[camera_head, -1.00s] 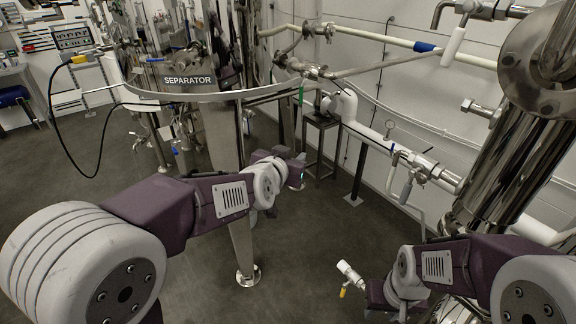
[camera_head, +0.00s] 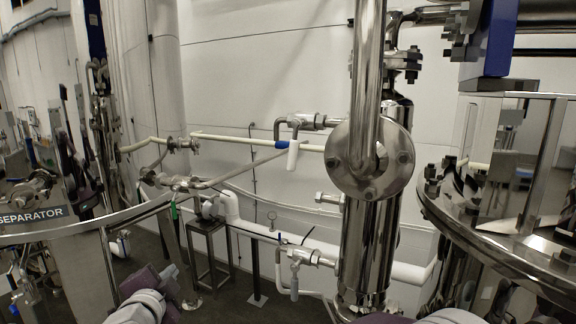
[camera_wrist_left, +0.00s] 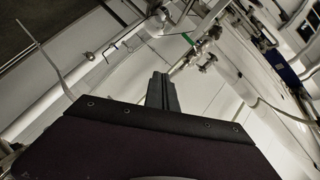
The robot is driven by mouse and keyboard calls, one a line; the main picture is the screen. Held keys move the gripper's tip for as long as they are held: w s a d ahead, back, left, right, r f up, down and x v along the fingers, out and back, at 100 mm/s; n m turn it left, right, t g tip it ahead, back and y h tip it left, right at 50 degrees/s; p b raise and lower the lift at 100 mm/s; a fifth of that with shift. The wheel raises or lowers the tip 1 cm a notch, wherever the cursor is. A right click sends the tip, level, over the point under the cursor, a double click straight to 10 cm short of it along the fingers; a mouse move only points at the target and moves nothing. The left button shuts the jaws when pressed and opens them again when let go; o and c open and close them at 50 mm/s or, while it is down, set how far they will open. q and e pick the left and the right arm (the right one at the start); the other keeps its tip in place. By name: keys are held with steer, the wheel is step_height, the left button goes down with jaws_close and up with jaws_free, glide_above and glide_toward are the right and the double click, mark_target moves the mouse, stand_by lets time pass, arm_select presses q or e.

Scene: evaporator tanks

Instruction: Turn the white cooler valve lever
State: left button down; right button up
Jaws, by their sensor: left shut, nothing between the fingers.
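The white valve lever (camera_head: 293,155) hangs down from a steel valve (camera_head: 300,122) on the back wall pipework, left of the tall steel column in the head view. My left gripper (camera_head: 170,272) is low and left in the head view, well below the lever and apart from it. Its dark fingers (camera_wrist_left: 161,92) are shut and empty in the left wrist view. I cannot pick out the white lever for certain in the left wrist view. Of my right arm only a part of the wrist shows at the bottom edge; its fingers are out of frame.
A steel column with a round flange (camera_head: 345,172) stands right of the lever. A steel tank (camera_head: 470,245) stands at the right and the separator tank (camera_head: 75,265) at the left.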

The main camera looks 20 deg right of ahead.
mark_target(294, 145)
arm_select(q)
steer(key=s+d+r+m+g+h+p, duration=0.1)
steer(key=s+d+r+m+h+p, duration=0.5)
steer(key=s+d+r, duration=0.45)
steer(key=s+d+r+m+g+h+p, duration=0.1)
steer(key=s+d+r+m+h+p, duration=0.45)
steer(key=d+r, duration=0.75)
steer(key=w+d+r+m+y+p, duration=0.1)
steer(key=w+d+m+p, duration=0.1)
steer(key=w+p, duration=0.4)
steer(key=shift+w+d+r+y, duration=0.3)
steer(key=shift+w+d, duration=0.25)
steer(key=shift+w, duration=0.6)
steer(key=shift+d, duration=0.15)
